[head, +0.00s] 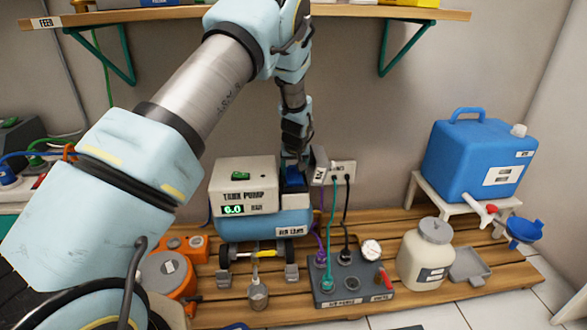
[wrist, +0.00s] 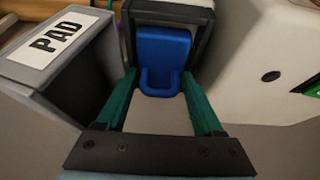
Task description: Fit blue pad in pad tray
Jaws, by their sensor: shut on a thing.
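The blue pad (wrist: 163,45) has a small loop handle facing me in the wrist view. My gripper (wrist: 160,80), with green fingers, is shut on it, one fingertip at each side of the handle. The pad lies within a dark frame with a grey rim (wrist: 172,11), which appears to be the pad tray; I cannot tell whether the pad is fully seated. A grey box labelled PAD (wrist: 55,45) stands just left of the fingers.
The cream tank pump (head: 246,172) stands close left of the pad. A wall socket (head: 343,171) with plugged cables is at its right. A grey control box (head: 352,288), cream jar (head: 425,258) and blue water container (head: 477,157) stand further right. A shelf (head: 270,17) hangs above.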

